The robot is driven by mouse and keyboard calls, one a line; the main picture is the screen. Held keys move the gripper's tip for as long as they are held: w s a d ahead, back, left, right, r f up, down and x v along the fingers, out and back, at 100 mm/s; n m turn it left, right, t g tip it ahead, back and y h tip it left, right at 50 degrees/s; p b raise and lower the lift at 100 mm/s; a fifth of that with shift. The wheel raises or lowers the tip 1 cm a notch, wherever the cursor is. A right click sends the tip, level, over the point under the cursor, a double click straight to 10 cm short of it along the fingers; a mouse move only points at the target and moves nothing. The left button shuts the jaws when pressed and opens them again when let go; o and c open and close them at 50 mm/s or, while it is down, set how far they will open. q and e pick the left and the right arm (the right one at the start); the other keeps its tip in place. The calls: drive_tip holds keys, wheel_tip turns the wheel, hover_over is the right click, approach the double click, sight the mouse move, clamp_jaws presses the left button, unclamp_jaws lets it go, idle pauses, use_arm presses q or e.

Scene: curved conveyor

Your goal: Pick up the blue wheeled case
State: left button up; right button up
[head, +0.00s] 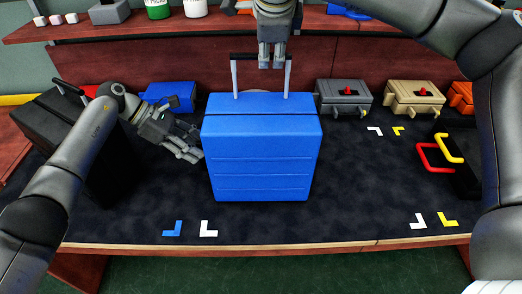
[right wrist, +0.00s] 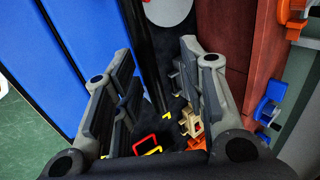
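The blue wheeled case (head: 262,155) stands upright in the middle of the dark table top, its pull handle (head: 235,78) raised. In the right wrist view the blue case (right wrist: 65,60) fills the left side. My right gripper (head: 271,66) points down above the case at the handle's top bar. The right wrist view shows its fingers (right wrist: 157,55) apart, with a dark bar (right wrist: 142,50) in the gap and no clear grip on it. My left gripper (head: 192,150) is beside the case's left side, close to it; contact and finger opening are unclear.
A black case (head: 75,140) stands at left, partly behind my left arm. A grey toolbox (head: 344,97), a tan toolbox (head: 412,98) and a blue box (head: 168,97) line the back. A black case with red and yellow handles (head: 462,172) is at right.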

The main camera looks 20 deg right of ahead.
use_arm(q)
drive_tip(key=shift+s+d+f, duration=0.1)
drive_tip(key=shift+d+f, duration=0.15)
drive_tip(key=shift+f, duration=0.05)
use_arm(e)
drive_tip(key=shift+w+f, duration=0.15)
drive_tip(key=shift+f, duration=0.1)
use_arm(q)
clamp_jaws()
use_arm(e)
clamp_jaws()
use_arm(q)
drive_tip(key=shift+r, duration=0.1)
use_arm(e)
drive_tip(key=shift+r, duration=0.15)
